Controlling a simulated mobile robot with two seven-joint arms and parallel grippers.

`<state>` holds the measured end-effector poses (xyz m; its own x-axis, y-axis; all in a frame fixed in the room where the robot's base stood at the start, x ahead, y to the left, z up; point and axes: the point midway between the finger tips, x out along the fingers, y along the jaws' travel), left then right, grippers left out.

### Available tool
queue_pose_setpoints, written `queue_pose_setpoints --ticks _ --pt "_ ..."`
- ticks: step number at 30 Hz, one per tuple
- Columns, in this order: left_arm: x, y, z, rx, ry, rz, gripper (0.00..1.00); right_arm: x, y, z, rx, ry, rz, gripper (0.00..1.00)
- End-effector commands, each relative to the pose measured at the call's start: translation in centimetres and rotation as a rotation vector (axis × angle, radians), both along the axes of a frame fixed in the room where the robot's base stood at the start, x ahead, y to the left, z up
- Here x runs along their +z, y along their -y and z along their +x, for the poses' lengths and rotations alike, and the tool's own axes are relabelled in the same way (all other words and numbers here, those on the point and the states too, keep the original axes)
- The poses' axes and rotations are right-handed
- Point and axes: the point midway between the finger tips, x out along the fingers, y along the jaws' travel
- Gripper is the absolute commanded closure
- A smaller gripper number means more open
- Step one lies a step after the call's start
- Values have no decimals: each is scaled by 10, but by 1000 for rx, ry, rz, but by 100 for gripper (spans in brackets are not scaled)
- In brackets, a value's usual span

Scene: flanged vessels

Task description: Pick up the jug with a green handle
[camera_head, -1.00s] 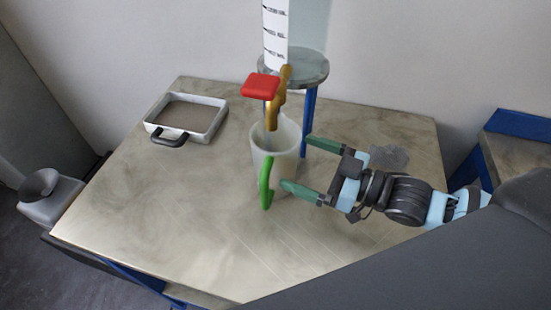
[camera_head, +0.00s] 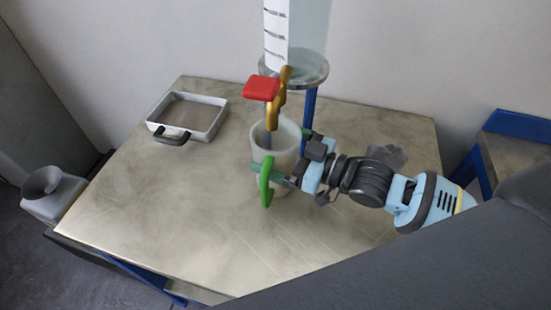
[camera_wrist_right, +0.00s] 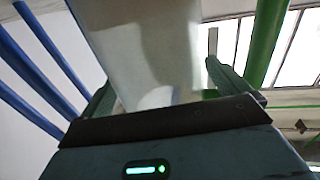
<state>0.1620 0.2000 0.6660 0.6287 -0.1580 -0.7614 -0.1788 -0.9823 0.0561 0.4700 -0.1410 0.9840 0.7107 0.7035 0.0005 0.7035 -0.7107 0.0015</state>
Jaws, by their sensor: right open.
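The jug (camera_head: 286,139) is whitish and translucent, and stands upright on the table below a brass tap. Its green handle (camera_head: 266,181) faces the front of the table. My right gripper (camera_head: 280,152) is open around the jug's body, coming from the right. One finger passes between the body and the handle; the other is mostly hidden behind the jug. In the right wrist view the jug (camera_wrist_right: 150,45) lies between the two fingers (camera_wrist_right: 160,92), with the green handle (camera_wrist_right: 265,40) outside the right-hand finger. My left gripper is out of view.
The brass tap (camera_head: 277,104) with a red lever (camera_head: 262,88) hangs right over the jug, below a marked column (camera_head: 276,35). A round stand (camera_head: 305,70) is behind. A tray with a dark handle (camera_head: 210,116) sits at the back left. The front left of the table (camera_head: 190,230) is clear.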

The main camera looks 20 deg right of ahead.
Motion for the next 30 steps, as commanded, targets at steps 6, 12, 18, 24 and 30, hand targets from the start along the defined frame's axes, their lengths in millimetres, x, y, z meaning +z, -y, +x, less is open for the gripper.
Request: queue_pose_setpoints --ticks 6,12,18,24,30 --pt "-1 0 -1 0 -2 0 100 -1 0 0 0 -1 -1 1" --pt "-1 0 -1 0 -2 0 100 -1 0 0 0 0 0 28" --pt "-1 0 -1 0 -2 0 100 1 0 0 1 3 1 43" --pt "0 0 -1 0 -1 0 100 2 0 0 1 3 1 43" --pt "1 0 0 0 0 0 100 14 0 0 1 6 3 43"
